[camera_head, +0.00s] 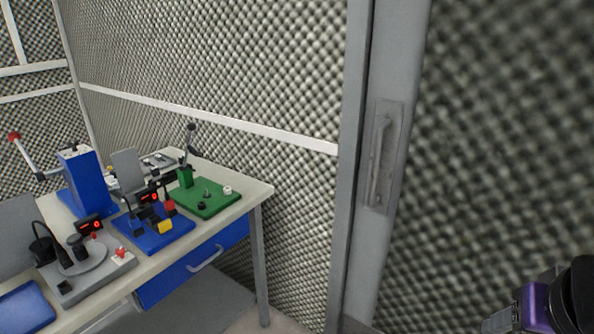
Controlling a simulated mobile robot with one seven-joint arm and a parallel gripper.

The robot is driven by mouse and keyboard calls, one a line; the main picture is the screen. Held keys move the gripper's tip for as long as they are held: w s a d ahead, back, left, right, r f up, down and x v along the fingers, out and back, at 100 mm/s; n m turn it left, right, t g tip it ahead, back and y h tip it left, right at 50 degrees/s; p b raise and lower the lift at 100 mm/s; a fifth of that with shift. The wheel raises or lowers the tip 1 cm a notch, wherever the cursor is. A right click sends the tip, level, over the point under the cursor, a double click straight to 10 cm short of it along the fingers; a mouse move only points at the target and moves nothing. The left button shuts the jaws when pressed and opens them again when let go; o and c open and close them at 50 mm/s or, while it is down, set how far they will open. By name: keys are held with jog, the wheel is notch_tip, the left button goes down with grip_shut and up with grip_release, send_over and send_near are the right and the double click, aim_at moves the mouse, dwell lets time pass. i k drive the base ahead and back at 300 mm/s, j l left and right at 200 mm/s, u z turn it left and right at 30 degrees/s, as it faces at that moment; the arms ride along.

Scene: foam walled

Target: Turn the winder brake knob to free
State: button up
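No label that names the winder brake knob can be read at this distance. A green-based device (208,200) with a dark crank arm stands at the right end of the workbench and has small black and white knobs on its base. A tall blue device (84,182) at the back left has a crank arm ending in a red knob (14,136). I cannot tell which one is the winder. A purple and black part of my own arm shows at the lower right, far from the bench.
The workbench (253,192) also carries a blue-based device (153,236) with a red display and a grey-based device (88,270) with a round plate. A blue drawer (192,268) is below. A grey door frame with a pull handle (379,160) stands between my arm and the bench.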

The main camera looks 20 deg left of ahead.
aim_at(121, 251)
jog(key=u, duration=2.4)
jog(key=i+j, duration=0.1)
jog(key=i, duration=0.45)
jog(key=i+j, duration=0.1)
jog(key=i, duration=0.4)
jog(key=j, duration=0.25)
jog(key=k+j, duration=0.4)
jog(key=i+l, duration=0.6)
jog(key=u, duration=0.05)
